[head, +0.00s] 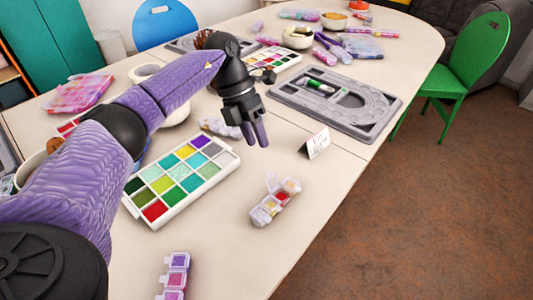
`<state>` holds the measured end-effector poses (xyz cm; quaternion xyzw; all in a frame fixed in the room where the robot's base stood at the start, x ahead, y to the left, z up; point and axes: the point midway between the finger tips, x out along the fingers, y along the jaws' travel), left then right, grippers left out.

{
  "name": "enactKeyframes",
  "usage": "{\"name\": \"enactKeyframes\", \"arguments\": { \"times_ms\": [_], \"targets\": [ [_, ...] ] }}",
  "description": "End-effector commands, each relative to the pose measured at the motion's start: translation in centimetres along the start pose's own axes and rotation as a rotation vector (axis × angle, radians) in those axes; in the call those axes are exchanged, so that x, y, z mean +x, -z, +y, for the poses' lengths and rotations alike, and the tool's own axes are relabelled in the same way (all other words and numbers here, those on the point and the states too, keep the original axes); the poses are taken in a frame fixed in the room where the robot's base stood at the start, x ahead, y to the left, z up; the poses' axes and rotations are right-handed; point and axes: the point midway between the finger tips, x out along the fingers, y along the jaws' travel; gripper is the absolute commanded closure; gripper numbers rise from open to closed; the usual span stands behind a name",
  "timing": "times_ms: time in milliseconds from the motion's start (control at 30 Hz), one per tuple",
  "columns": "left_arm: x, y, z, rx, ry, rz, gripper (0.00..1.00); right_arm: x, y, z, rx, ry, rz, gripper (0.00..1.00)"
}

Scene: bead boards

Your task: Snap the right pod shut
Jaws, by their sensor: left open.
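A short strip of clear pods (275,202) holding coloured beads lies on the near table, right of the colour tray. One clear lid (271,183) stands up at the strip's far side; which pod it belongs to is hard to tell. A second strip of pods (174,277) with purple and pink contents lies at the bottom edge, partly cut off. My left gripper (256,138) is open, pointing down above the table, behind the middle strip and apart from it. Nothing shows between its fingers. My right gripper is out of view.
A white tray of coloured squares (129,203) lies left of the strip. A small white card (315,144) stands to its upper right. A grey bead board (381,126) lies farther back. The table around the strip is clear; its right edge is near.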

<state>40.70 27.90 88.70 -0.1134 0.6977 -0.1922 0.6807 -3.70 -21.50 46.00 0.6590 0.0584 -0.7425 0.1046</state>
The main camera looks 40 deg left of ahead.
Motion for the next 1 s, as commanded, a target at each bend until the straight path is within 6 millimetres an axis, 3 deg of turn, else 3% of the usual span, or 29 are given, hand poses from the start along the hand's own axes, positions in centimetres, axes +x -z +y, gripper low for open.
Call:
{"name": "enactKeyframes", "arguments": {
  "times_ms": [33,100,233,367,600,667,800,1000],
  "targets": [
    [1.8,0.1,0.2,0.000,0.000,0.007,0.60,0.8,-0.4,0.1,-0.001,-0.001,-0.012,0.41],
    [3.6,0.1,0.2,0.000,0.000,0.007,0.60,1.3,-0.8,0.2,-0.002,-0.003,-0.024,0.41],
    [6.0,0.1,0.2,-0.001,-0.001,0.006,0.60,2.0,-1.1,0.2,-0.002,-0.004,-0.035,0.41],
    [7.1,0.0,0.1,-0.001,0.000,0.002,0.60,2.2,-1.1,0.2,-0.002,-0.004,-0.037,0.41],
    [7.1,0.0,0.0,0.000,0.000,0.001,0.60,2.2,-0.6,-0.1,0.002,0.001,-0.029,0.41],
    [7.1,0.0,0.0,0.000,0.000,0.001,0.68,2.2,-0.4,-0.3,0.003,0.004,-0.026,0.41],
    [7.1,0.0,0.0,0.000,0.000,0.001,0.98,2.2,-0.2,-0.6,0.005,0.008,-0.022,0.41],
    [7.1,0.0,0.0,0.000,0.000,0.001,1.00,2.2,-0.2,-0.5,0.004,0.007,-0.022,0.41]
  ]
}}
